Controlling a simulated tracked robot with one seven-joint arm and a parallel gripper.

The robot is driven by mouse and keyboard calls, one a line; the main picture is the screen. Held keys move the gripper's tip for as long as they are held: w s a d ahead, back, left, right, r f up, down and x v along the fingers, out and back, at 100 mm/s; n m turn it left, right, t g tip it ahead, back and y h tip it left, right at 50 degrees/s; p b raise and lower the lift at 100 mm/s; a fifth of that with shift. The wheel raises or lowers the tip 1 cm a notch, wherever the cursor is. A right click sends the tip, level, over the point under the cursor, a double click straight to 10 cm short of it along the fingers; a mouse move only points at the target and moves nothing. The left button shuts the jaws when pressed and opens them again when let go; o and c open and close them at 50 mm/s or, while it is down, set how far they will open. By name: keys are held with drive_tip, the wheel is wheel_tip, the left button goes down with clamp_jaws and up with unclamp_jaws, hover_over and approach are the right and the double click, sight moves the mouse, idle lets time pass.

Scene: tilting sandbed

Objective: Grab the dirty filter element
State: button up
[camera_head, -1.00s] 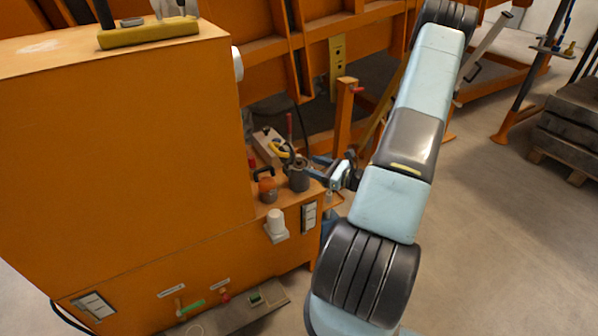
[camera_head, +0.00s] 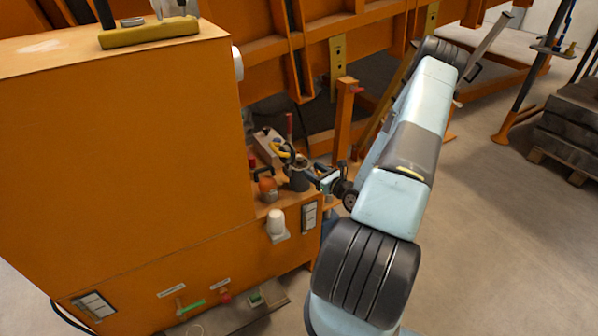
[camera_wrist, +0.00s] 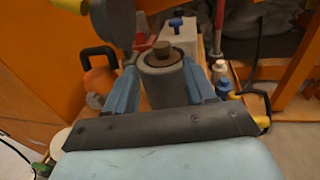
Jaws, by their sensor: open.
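A grey cylinder (camera_wrist: 163,88) with a brown piece (camera_wrist: 162,48) in its top stands upright on the orange machine's ledge. I take the brown piece to be part of the dirty filter element; I cannot tell how far it goes down inside. The cylinder also shows in the head view (camera_head: 299,174). My gripper (camera_wrist: 160,68) is open, with one blue finger on each side of the cylinder. I cannot tell whether either finger touches it. In the head view my gripper (camera_head: 324,180) is just right of the cylinder. The cylinder's lower part is hidden behind my gripper in the wrist view.
An orange can with a black handle (camera_head: 267,187) stands close left of the cylinder. A grey part with a yellow handle (camera_wrist: 112,20) is at the upper left. Behind are a light box with a blue knob (camera_wrist: 178,27) and a small white-and-blue bottle (camera_wrist: 221,80).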

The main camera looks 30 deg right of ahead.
sight(301, 162)
drive_tip(key=shift+w+a+r, duration=0.1)
drive_tip(key=shift+w+r, duration=0.05)
drive_tip(key=shift+w, duration=0.3)
drive_tip(key=shift+w+a+r, duration=0.1)
drive_tip(key=shift+w+r, duration=0.05)
drive_tip(key=shift+w, duration=0.3)
drive_tip(key=x, duration=0.4)
drive_tip(key=shift+w, duration=0.2)
drive_tip(key=shift+f, duration=0.15)
drive_tip(key=shift+c, duration=0.4)
drive_tip(key=shift+s+d, duration=0.15)
clamp_jaws()
